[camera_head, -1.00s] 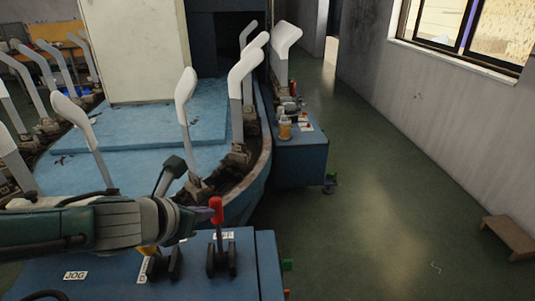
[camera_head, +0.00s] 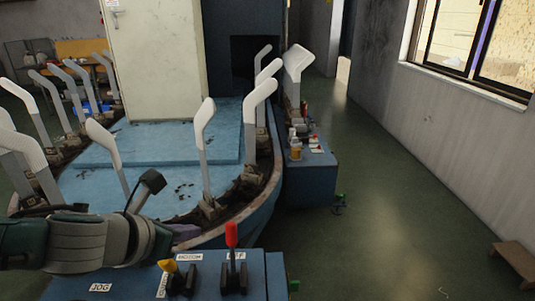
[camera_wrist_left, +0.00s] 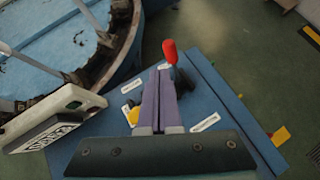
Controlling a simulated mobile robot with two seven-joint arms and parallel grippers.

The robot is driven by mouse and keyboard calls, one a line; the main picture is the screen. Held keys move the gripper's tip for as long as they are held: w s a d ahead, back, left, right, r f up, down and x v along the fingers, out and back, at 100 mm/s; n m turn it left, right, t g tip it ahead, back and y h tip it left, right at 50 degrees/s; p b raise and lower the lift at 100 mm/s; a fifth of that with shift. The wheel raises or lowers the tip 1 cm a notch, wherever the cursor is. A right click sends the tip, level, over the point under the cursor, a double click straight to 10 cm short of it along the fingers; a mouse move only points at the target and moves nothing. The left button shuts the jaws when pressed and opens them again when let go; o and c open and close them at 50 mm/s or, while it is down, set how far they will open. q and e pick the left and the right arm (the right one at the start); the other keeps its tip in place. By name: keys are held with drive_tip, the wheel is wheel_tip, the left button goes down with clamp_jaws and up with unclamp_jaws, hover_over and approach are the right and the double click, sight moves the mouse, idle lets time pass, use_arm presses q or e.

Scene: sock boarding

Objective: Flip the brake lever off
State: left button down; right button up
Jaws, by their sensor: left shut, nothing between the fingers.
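A lever with a red handle (camera_head: 232,235) stands nearly upright in a black bracket on the blue console (camera_head: 215,291). The red handle also shows in the left wrist view (camera_wrist_left: 169,50). I cannot read a label that names it as the brake. A yellow-handled lever (camera_head: 168,266) stands to its left. My left gripper (camera_wrist_left: 159,76) is shut and empty; its fingertips point toward the red lever, just left of it in the wrist view. In the head view the left gripper (camera_head: 187,231) is mostly hidden behind its wrist, left of the red handle. My right gripper is not in view.
Several white sock forms (camera_head: 205,125) ring the blue machine bed (camera_head: 150,135) behind the console. A blue cart (camera_head: 312,180) with small bottles stands beyond it. Clear floor (camera_head: 385,215) lies to the right, with a wooden stool (camera_head: 516,262) at the edge.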

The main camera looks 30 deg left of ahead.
use_arm(q)
drive_tip(key=shift+s+a+r, duration=0.1)
drive_tip(key=shift+s+r, duration=0.2)
drive_tip(key=shift+r, duration=0.3)
drive_tip(key=shift+s+a+r, duration=0.1)
drive_tip(key=shift+s+r, duration=0.2)
drive_tip(key=shift+r, duration=0.25)
drive_tip(key=shift+d, duration=0.15)
